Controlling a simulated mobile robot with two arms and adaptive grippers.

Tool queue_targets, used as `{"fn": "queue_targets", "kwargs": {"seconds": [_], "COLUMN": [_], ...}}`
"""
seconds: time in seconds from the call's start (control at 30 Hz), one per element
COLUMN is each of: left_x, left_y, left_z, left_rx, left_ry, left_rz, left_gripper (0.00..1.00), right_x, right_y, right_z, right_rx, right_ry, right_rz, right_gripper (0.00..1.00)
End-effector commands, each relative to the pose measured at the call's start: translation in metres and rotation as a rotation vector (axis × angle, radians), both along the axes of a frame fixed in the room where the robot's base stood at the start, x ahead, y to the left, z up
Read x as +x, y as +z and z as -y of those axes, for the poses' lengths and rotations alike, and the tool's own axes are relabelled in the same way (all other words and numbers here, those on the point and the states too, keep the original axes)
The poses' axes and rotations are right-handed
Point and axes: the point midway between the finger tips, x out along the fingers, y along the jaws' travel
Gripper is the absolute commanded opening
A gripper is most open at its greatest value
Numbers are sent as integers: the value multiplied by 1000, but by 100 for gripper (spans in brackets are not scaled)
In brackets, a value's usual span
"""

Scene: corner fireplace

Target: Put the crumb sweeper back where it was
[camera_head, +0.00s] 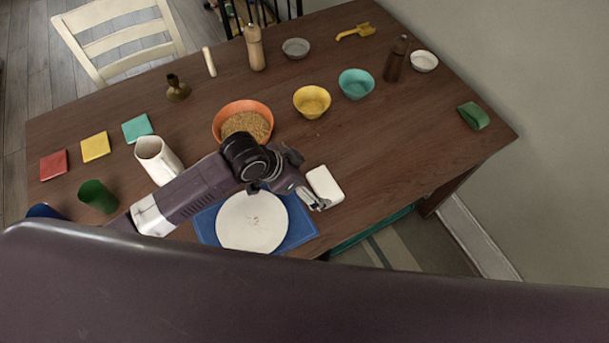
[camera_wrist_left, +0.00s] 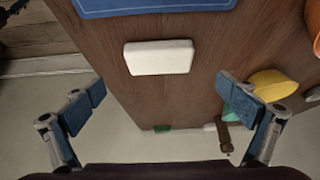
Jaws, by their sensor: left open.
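A white, rounded rectangular block (camera_head: 325,186), which looks like the crumb sweeper, lies flat on the brown table just right of the blue placemat (camera_head: 302,226). It also shows in the left wrist view (camera_wrist_left: 159,57), near the table edge. My left gripper (camera_head: 306,182) reaches over the table from the left, just beside and above the block. In the left wrist view its two fingers (camera_wrist_left: 162,92) are wide apart, with nothing between the pads; the block appears beyond them. My right gripper is not in view.
A white plate (camera_head: 252,221) lies on the placemat. An orange bowl (camera_head: 227,112) with grainy food and a white pitcher (camera_head: 158,159) stand near my arm. Yellow (camera_head: 311,101) and teal (camera_head: 356,83) bowls stand behind. The table's right part is mostly clear, with a green object (camera_head: 473,115).

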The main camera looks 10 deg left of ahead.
Motion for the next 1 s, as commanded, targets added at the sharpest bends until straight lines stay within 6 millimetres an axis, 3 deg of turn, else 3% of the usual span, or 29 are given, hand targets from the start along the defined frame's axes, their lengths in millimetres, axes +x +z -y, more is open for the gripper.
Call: {"fn": "queue_targets", "kwargs": {"seconds": [0.3, 1.0], "left_x": [-12, -13], "left_y": [30, 32], "left_z": [-16, -16], "left_rx": [1, 0], "left_ry": [-1, -1], "left_rz": [-2, -2], "left_gripper": [99, 99], "right_x": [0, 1], "right_y": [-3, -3], "right_z": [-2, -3], "right_rx": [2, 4], "right_ry": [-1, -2], "right_rz": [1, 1], "right_gripper": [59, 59]}}
